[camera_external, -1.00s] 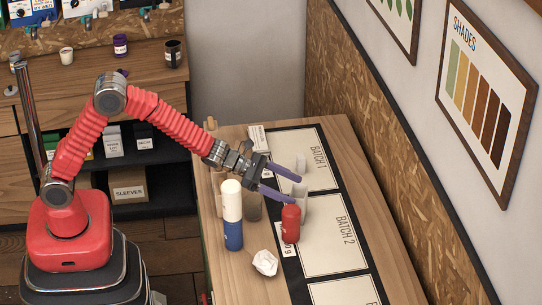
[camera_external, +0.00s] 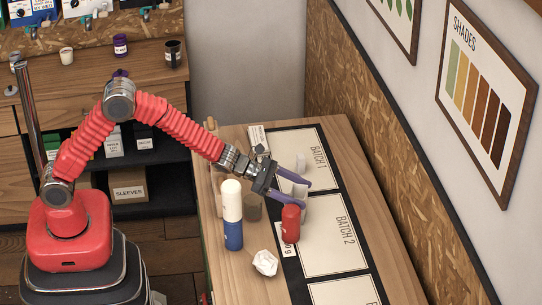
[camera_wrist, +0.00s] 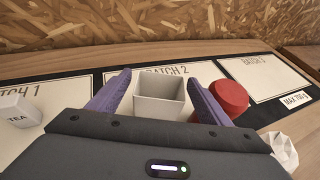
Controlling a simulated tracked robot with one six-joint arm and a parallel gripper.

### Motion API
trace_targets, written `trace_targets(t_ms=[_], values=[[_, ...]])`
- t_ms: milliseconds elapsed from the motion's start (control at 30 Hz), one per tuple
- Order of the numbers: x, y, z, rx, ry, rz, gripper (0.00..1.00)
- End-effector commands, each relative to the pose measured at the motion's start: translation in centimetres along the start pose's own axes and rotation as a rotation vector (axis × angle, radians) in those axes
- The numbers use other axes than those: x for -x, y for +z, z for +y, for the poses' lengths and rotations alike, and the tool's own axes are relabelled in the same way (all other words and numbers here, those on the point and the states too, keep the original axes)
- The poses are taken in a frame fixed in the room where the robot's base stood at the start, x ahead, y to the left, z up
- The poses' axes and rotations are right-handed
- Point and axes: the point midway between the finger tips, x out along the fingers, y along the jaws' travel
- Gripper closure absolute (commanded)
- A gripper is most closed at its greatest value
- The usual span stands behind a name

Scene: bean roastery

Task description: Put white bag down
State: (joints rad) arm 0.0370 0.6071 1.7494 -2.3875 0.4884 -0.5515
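The white bag (camera_wrist: 160,97) is a square, open-topped shape seen from above in the wrist view, upright between my two purple fingers. In the outside view the bag (camera_external: 301,191) stands near the border of the BATCH 1 and BATCH 2 cards, partly hidden by a finger and a red container. My gripper (camera_external: 294,195) is low over the table, its fingers spread on either side of the bag. In the wrist view my gripper (camera_wrist: 160,83) looks open, with narrow gaps beside the bag; contact is hard to judge. The lower fingertip is hidden behind the red container.
The red container (camera_external: 290,223) stands close beside the right finger in the wrist view. A white-and-blue bottle (camera_external: 232,215), a grey cup (camera_external: 252,208) and crumpled paper (camera_external: 265,262) are nearby. A TEA box (camera_wrist: 18,112) lies left. The BATCH 2 card (camera_external: 334,236) is largely clear.

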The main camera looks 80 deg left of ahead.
Motion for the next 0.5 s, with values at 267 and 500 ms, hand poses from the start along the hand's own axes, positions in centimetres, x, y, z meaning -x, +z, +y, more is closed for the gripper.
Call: trace_targets(t_ms=[267, 500], values=[[0.01, 0.00, 0.00, 0.000, 0.000, 0.000, 0.48], [0.01, 0.00, 0.00, 0.000, 0.000, 0.000, 0.65]])
